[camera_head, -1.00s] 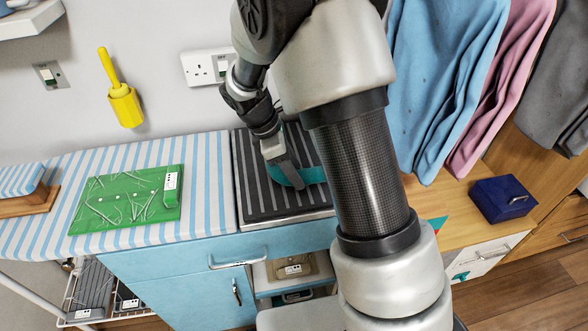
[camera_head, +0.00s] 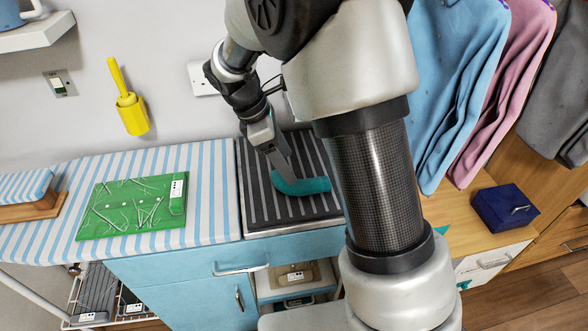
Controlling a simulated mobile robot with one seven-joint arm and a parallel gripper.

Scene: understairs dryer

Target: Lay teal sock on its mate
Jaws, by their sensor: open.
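A teal sock (camera_head: 308,186) lies curved on the black-and-grey striped mat (camera_head: 262,208) on the counter. Its right end runs behind my arm. I cannot tell whether this is one sock or two laid together. My gripper (camera_head: 284,172) is open, at the sock's left end and just above or against it. Only one finger shows clearly, so contact is not certain. A small teal patch (camera_head: 442,230) shows at the wooden top's edge, right of my arm, mostly hidden.
A green board (camera_head: 130,205) lies on the striped cover to the left. A blue box (camera_head: 503,208) sits on the wooden top at right. Blue and pink cloths (camera_head: 455,80) hang above it. A yellow holder (camera_head: 132,115) and a socket (camera_head: 200,78) are on the wall.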

